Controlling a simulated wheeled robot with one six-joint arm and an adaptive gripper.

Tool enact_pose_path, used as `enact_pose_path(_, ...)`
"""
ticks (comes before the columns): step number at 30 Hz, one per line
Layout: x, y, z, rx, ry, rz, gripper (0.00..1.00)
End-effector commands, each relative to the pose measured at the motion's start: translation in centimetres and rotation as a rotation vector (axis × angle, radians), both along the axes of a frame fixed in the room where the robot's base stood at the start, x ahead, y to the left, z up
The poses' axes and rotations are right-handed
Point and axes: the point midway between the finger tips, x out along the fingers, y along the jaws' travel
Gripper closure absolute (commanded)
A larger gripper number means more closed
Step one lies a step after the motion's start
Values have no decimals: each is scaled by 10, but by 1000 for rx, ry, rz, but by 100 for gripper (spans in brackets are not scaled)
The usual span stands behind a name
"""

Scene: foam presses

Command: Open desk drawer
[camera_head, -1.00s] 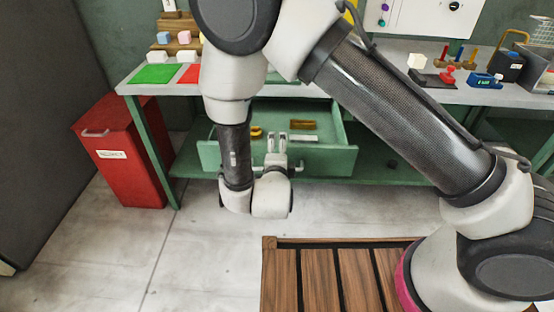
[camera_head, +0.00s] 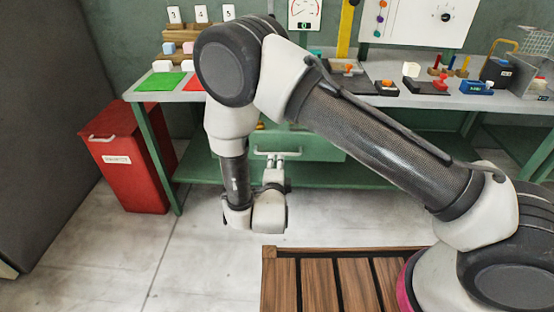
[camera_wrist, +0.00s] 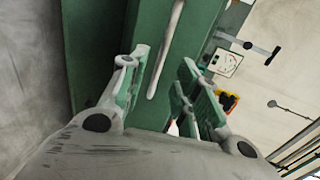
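The desk drawer (camera_head: 318,148) is green, with a pale bar handle (camera_head: 277,152) on its front. A bit of yellow shows above its front edge, so it looks partly open; my arm hides most of its top. My gripper (camera_head: 275,162) is just in front of and below the handle. In the wrist view, the fingers of my gripper (camera_wrist: 167,78) are spread apart with nothing held. The handle (camera_wrist: 166,48) runs lengthwise just beyond and between the fingertips in that picture; whether they touch it I cannot tell.
The green desk (camera_head: 400,100) carries blocks, coloured mats and small devices. A red bin (camera_head: 125,165) stands at its left end. A slatted wooden top (camera_head: 320,280) lies in front, beside my arm's base. The pale floor (camera_head: 200,265) between is clear.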

Motion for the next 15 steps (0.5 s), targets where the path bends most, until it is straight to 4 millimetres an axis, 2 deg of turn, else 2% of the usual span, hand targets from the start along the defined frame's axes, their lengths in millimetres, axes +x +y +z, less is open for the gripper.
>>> enact_pose_path(9, 51, -3, -11, -1, 1, -3, 68)
enact_pose_path(15, 64, -3, -13, -2, 1, -2, 68)
